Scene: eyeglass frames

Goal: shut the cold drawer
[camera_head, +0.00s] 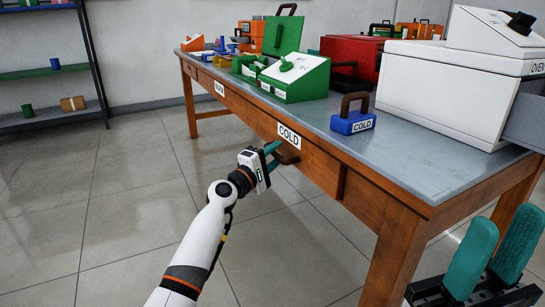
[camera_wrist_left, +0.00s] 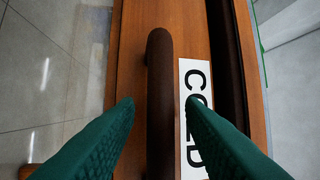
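The cold drawer (camera_head: 315,167) is in the front of the wooden table, under a white COLD label (camera_head: 289,136). Its dark brown bar handle (camera_wrist_left: 160,90) runs up the middle of the left wrist view, beside the label. A dark strip (camera_wrist_left: 228,60) lies between the drawer front and the tabletop edge; I cannot tell how far the drawer stands out. My left gripper (camera_head: 274,156) is open at the handle, with one green finger on each side of it and visible gaps in the wrist view. My right gripper (camera_head: 506,222) is open and empty at the lower right.
The grey tabletop (camera_head: 395,165) holds a blue COLD box (camera_head: 351,121), a green device (camera_head: 296,78) and a white OVEN unit (camera_head: 445,85). A table leg (camera_head: 393,262) stands between my grippers. The tiled floor in front is clear. A shelf (camera_head: 45,72) stands at far left.

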